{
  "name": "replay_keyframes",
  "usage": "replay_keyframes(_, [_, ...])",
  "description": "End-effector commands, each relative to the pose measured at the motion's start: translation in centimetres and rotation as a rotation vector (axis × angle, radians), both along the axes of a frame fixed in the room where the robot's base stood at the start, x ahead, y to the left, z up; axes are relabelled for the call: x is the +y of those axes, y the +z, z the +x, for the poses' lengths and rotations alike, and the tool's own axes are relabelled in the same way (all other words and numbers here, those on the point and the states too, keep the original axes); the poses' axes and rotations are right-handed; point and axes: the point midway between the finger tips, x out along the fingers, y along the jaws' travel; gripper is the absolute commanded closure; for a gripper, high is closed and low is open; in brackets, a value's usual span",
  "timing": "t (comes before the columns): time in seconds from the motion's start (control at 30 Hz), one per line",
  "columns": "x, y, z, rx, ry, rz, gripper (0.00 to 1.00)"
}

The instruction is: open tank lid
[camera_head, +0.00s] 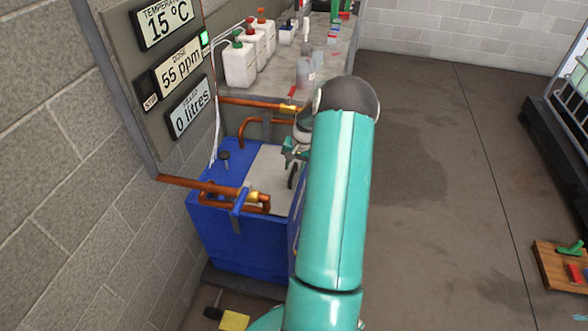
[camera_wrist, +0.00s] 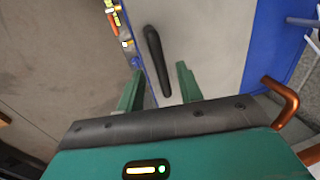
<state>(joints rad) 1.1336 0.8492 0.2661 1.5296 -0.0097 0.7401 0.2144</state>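A blue tank (camera_head: 235,240) stands against the wall, with a light grey lid (camera_head: 268,167) on its top. In the wrist view the grey lid (camera_wrist: 208,55) carries a black bar handle (camera_wrist: 157,62). My gripper (camera_wrist: 158,82) is open, its two green fingers apart on either side of the handle's near end. I cannot tell whether either finger touches the handle. In the head view my gripper (camera_head: 291,160) is over the lid, partly hidden behind my teal arm. The arm also hides the lid's right part.
Copper pipes (camera_head: 200,186) run across the tank's near edge and show at the right in the wrist view (camera_wrist: 285,100). A panel with displays (camera_head: 165,75) hangs above. White bottles (camera_head: 240,62) stand on a bench behind.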

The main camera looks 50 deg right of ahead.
Motion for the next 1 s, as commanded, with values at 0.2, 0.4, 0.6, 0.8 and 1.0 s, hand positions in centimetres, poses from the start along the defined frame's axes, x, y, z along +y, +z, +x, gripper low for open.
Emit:
replay_keyframes(0.2, [0.14, -1.57, 0.33, -0.001, 0.000, 0.000, 0.64])
replay_keyframes(0.4, [0.13, -1.60, 0.33, 0.000, 0.000, -0.001, 0.64])
replay_keyframes(0.6, [0.14, -1.58, 0.32, 0.000, 0.000, -0.001, 0.95])
replay_keyframes(0.8, [0.14, -1.57, 0.32, 0.000, 0.000, 0.000, 1.00])
replay_keyframes(1.0, [0.19, -1.27, 0.40, 0.013, 0.002, -0.007, 1.00])
